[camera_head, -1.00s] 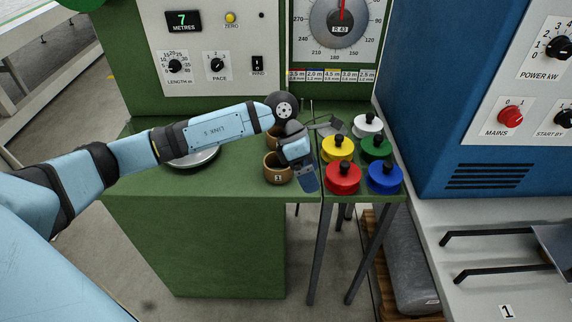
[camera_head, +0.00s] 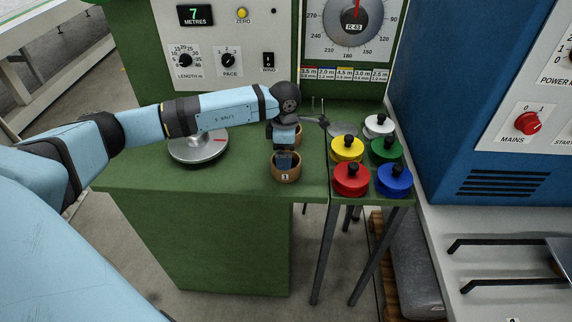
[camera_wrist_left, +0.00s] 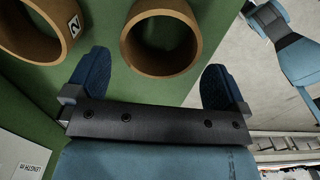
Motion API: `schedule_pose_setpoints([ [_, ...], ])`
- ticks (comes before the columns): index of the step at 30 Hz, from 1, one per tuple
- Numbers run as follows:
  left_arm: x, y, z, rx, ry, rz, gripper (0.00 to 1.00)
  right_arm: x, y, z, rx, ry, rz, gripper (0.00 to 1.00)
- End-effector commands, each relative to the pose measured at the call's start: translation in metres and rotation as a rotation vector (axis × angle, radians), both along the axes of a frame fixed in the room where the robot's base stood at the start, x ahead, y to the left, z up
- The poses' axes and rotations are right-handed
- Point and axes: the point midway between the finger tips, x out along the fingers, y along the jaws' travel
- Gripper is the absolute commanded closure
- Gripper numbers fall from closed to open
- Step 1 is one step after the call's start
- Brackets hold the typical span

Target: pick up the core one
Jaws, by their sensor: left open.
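Core one (camera_head: 285,178), a brown hollow cylinder tagged 1, stands upright near the front edge of the green bench. My left gripper (camera_head: 286,160) is over it, pointing down, and covers part of its opening. In the left wrist view, core one (camera_wrist_left: 160,72) lies between the two dark blue fingers, which are spread apart and empty. Whether the fingers reach down beside its wall is unclear. A second core tagged 2 (camera_wrist_left: 58,42) stands beside it; in the head view this second core (camera_head: 297,136) is partly hidden behind my wrist. My right gripper is not in view.
A round silver plate (camera_head: 198,150) lies left of the cores. Red (camera_head: 351,182), yellow (camera_head: 346,151), blue (camera_head: 394,182), green (camera_head: 386,152) and white (camera_head: 378,130) knobbed pots stand close on the right. The green control panel (camera_head: 229,60) rises behind.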

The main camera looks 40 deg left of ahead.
Motion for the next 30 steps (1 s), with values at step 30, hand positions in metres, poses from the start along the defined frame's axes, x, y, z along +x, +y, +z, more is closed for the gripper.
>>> schedule_pose_setpoints([
  [30, 0.001, -0.003, -0.05, -0.001, 0.001, 0.001, 0.37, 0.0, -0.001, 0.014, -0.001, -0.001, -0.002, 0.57],
])
